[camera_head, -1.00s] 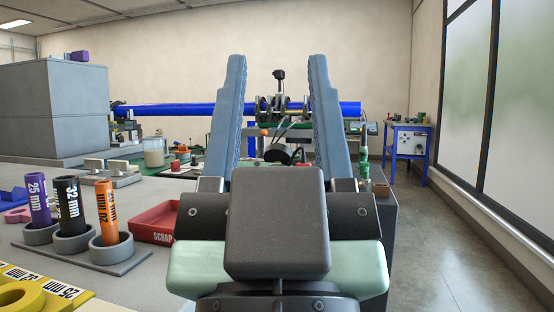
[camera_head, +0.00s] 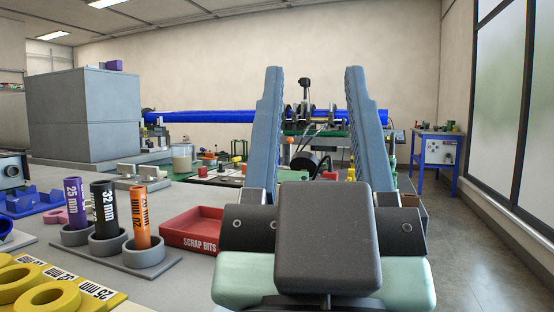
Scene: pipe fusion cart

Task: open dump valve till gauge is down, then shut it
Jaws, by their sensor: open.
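My gripper (camera_head: 314,72) is open and empty. Its two blue-grey fingers point up and away from me, with a gap between them. Through that gap I see the pipe fusion machine (camera_head: 305,118) with a long blue pipe (camera_head: 215,117) clamped in it. A dark round part (camera_head: 303,163) with cables shows low between the fingers; I cannot tell whether it is the gauge. I cannot make out the dump valve. My gripper and wrist hide part of the bench there.
A red scrap bits tray (camera_head: 192,230) lies left of my wrist. Beside it is a holder with purple (camera_head: 75,203), black (camera_head: 104,209) and orange (camera_head: 141,217) cylinders. A large grey box (camera_head: 85,115) stands at back left. A blue stand (camera_head: 437,152) and open floor are at right.

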